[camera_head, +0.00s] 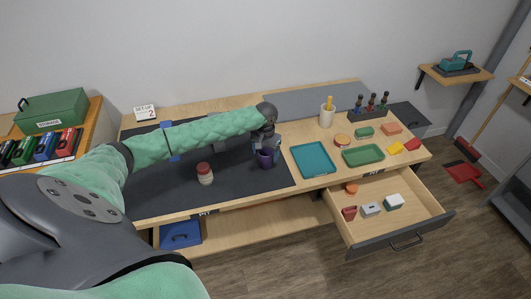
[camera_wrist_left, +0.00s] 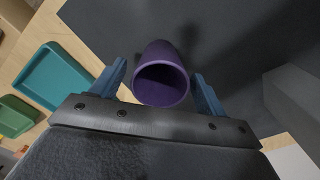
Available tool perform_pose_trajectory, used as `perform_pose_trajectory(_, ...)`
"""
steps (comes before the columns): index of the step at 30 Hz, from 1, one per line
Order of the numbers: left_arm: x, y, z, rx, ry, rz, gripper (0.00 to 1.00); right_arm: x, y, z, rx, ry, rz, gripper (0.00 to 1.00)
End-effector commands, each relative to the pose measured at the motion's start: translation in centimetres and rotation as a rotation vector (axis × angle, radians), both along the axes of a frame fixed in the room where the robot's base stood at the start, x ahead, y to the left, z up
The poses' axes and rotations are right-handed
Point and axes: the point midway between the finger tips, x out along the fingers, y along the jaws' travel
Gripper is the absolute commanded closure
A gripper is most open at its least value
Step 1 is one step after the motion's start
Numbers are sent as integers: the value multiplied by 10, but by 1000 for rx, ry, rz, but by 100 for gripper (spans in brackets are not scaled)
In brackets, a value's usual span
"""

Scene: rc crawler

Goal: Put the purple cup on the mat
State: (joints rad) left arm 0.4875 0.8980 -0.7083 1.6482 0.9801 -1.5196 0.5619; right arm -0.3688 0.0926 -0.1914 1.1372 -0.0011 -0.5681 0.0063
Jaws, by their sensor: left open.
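The purple cup (camera_head: 265,159) is at the right part of the dark mat (camera_head: 235,182); whether it rests on the mat or is just above it I cannot tell. My left gripper (camera_head: 266,149) is open at the cup. In the left wrist view the purple cup (camera_wrist_left: 161,76) lies between the two blue fingers of my left gripper (camera_wrist_left: 160,90), with a gap on each side and its opening facing the camera. My right gripper is out of view.
A red-capped jar (camera_head: 205,174) stands on the dark mat. A teal tray (camera_head: 313,160) and a green tray (camera_head: 363,155) lie to the right. An open drawer (camera_head: 425,215) juts out at the front right. A grey mat (camera_head: 320,98) lies at the back.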

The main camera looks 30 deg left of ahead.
Motion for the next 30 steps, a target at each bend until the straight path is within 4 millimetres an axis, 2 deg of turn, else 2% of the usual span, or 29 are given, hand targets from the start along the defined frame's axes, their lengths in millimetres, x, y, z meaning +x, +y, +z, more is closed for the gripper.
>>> perform_pose_trajectory(5,0,0,2,0,-1,0,26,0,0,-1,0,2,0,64)
perform_pose_trajectory(8,0,0,11,0,-1,0,26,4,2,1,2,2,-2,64)
perform_pose_trajectory(11,1,1,27,0,-4,0,26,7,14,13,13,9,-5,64)
perform_pose_trajectory(21,1,0,91,0,-3,1,26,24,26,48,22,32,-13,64)
perform_pose_trajectory(25,1,0,108,-1,-2,0,26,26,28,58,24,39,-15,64)
perform_pose_trajectory(30,0,0,120,0,0,0,26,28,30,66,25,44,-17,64)
